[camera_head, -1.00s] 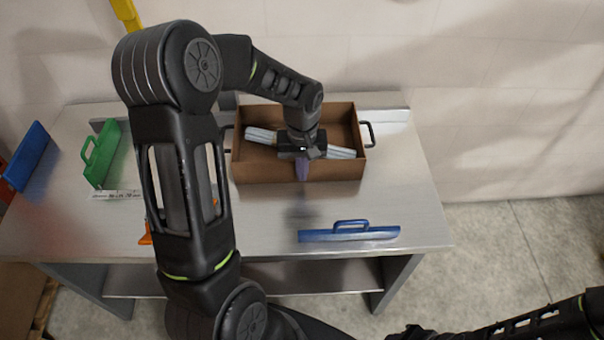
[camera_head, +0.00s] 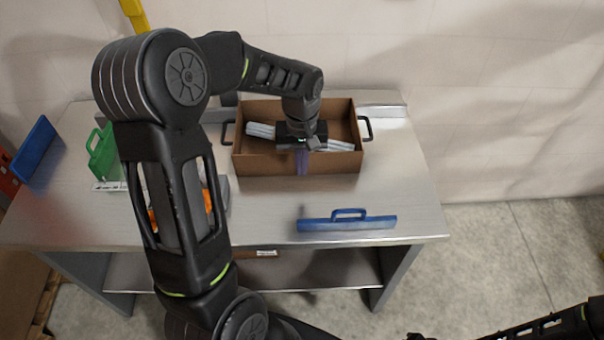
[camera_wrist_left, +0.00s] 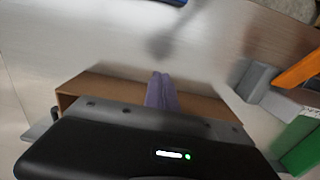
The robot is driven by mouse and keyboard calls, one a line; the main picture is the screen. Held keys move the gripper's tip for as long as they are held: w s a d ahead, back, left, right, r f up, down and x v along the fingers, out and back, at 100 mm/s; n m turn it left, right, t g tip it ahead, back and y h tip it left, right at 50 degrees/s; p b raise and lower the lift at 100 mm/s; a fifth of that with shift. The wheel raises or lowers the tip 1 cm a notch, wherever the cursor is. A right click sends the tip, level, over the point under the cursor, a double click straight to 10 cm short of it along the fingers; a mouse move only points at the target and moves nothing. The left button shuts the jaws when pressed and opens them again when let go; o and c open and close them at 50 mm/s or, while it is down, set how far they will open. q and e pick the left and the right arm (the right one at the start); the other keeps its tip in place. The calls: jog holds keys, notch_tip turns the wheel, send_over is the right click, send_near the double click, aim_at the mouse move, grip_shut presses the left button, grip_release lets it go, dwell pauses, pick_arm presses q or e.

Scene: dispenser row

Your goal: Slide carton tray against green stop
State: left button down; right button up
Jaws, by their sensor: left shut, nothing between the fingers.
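The carton tray (camera_head: 250,165) is an open brown box with black side handles. It stands on the metal table near the back and holds grey-white bundles. My left gripper (camera_head: 302,162) is shut and empty, its purple fingers pointing down at the tray's front wall. In the left wrist view the fingers (camera_wrist_left: 161,90) overlap the tray wall (camera_wrist_left: 95,88); contact is unclear. The green stop (camera_head: 103,155) stands at the left of the table, clear of the tray. It also shows in the wrist view (camera_wrist_left: 302,148).
A blue handled bar (camera_head: 347,223) lies at the front right of the table (camera_head: 400,190). Another blue panel (camera_head: 36,150) stands at the left end. An orange part (camera_head: 207,200) and a grey block are partly hidden by my left arm. A white scale strip (camera_head: 108,186) lies below the green stop.

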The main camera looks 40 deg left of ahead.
pick_arm(q)
notch_tip(320, 180, up, 7)
jog(key=shift+f+b, duration=0.15)
jog(key=shift+b, duration=0.2)
jog(key=shift+f, duration=0.1)
dwell(0.3)
